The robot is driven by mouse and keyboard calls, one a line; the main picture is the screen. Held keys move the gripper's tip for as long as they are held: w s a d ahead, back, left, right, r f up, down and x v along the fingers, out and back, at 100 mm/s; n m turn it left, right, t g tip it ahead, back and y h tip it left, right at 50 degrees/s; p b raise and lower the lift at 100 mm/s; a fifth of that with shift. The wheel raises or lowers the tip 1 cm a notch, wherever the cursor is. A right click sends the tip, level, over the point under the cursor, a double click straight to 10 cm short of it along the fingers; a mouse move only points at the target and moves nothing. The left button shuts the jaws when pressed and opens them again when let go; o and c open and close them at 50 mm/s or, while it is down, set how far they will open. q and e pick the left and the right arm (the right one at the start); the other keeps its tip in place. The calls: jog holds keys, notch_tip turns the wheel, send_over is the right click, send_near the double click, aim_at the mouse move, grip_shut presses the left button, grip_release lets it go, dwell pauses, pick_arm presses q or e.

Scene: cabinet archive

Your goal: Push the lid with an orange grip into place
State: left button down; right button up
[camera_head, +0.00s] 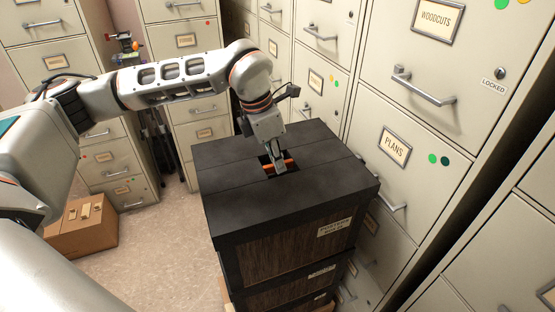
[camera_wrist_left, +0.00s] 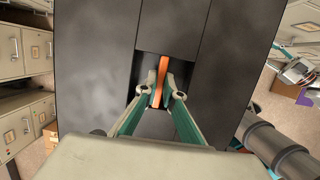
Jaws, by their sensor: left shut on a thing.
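The black lid (camera_head: 310,145) lies across the top of a dark wooden crate (camera_head: 290,240), and no raised edge shows from here. Its orange grip (camera_head: 285,165) sits in a rectangular recess near the middle; the grip also shows in the left wrist view (camera_wrist_left: 163,72). My left gripper (camera_head: 279,168) reaches down into the recess from above. In the left wrist view its two fingers (camera_wrist_left: 161,95) are closed on either side of the orange grip. The fingers hide part of the grip.
The crate stands on further similar crates. Filing cabinets (camera_head: 400,120) rise close on the right, with protruding drawer handles (camera_head: 425,88). A cardboard box (camera_head: 82,226) sits on the floor at left. Open floor (camera_head: 150,260) lies left of the stack.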

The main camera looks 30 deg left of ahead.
pick_arm(q)
jog(key=shift+f+b, duration=0.75)
jog(key=shift+f, duration=0.5)
jog(key=shift+f+b, duration=0.45)
jog(key=shift+f, duration=0.3)
jog(key=shift+f, duration=0.1)
jog(key=c, duration=2.1)
grip_release()
jog(key=shift+r, duration=0.2)
jog(key=shift+p+v, duration=1.7)
jog(key=shift+v, duration=0.7)
jog(key=shift+s, duration=0.1)
